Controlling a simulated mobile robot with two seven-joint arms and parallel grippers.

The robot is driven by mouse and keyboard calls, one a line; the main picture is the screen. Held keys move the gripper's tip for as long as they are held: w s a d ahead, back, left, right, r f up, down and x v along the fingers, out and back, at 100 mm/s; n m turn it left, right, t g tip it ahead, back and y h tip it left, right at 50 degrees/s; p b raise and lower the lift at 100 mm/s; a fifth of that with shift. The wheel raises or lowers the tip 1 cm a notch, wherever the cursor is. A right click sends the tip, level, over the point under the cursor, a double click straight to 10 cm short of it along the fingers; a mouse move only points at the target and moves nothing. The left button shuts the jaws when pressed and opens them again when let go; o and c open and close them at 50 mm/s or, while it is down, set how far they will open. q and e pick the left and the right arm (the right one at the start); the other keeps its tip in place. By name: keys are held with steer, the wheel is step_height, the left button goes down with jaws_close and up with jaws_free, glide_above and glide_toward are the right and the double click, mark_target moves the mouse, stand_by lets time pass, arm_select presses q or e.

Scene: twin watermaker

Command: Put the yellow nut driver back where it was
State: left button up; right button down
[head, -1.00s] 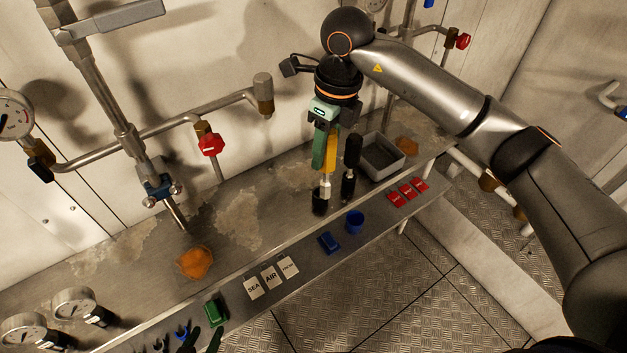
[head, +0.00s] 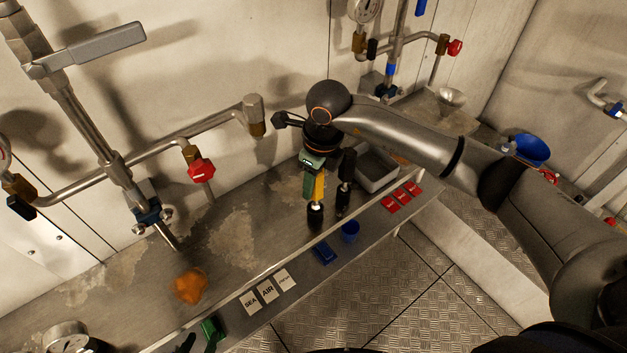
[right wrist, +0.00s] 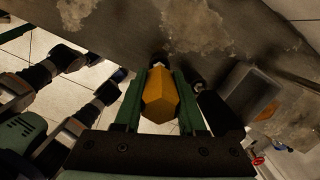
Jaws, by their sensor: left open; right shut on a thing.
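The yellow nut driver (head: 319,187) is upright, its handle between the green fingers of my right gripper (head: 314,184), which is shut on it. The handle also shows in the right wrist view (right wrist: 160,95) between both fingers (right wrist: 158,100). Its short bright shaft runs down to a black cylindrical holder (head: 315,219) on the bench. The shaft's lower end is hidden, so I cannot tell how deep it sits. A black-handled driver (head: 346,166) stands upright just to the right.
Pipes with a red valve (head: 201,171) rise behind.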

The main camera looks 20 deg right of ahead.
steer(key=shift+f, duration=0.25)
steer(key=shift+c, duration=2.4)
jaws_free()
steer(key=r, duration=0.4)
steer(key=r+b, duration=0.1)
steer(key=r, duration=0.3)
steer(key=s+d+r, duration=0.1)
steer(key=r, duration=0.3)
